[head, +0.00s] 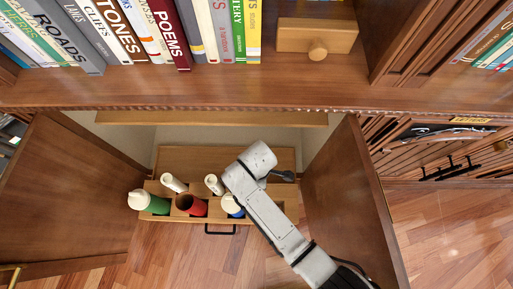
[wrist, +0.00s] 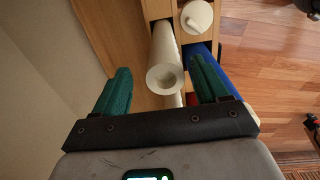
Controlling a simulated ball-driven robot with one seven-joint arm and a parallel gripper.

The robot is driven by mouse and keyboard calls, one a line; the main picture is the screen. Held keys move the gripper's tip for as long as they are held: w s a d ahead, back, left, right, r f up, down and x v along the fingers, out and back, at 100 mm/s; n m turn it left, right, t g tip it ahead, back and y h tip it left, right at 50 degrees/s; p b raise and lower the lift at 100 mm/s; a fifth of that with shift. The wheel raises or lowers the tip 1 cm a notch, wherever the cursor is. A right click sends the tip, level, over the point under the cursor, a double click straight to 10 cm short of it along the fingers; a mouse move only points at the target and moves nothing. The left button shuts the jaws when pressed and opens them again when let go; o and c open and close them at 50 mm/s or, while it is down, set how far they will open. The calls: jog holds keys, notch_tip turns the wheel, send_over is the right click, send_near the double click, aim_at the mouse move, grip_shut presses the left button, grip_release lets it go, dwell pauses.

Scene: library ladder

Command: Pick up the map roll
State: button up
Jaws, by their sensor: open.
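A white hollow map roll (wrist: 165,62) stands in a compartment of the wooden rack (wrist: 160,9) in the wrist view. Its open round end faces my camera. My gripper (wrist: 160,78) is open, with one green finger on each side of the roll and a visible gap on the left. I cannot tell whether the right finger touches it. In the head view two white rolls show, one at the left (head: 173,183) and one (head: 214,184) beside my wrist. My fingers are mostly hidden there by my arm.
The rack also holds a green tube (head: 155,205) with a white cap, a red tube (head: 191,205) and a blue tube (head: 230,206), partly hidden. Open cabinet doors stand left (head: 65,190) and right (head: 350,200). A shelf edge (head: 230,95) with books overhangs the cabinet.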

jog(key=f, duration=0.2)
jog(key=f+b, duration=0.2)
jog(key=f, duration=0.1)
jog(key=shift+s+a+f, duration=0.25)
jog(key=shift+f, duration=0.05)
grip_shut()
dwell(0.5)
jog(key=shift+r, duration=0.1)
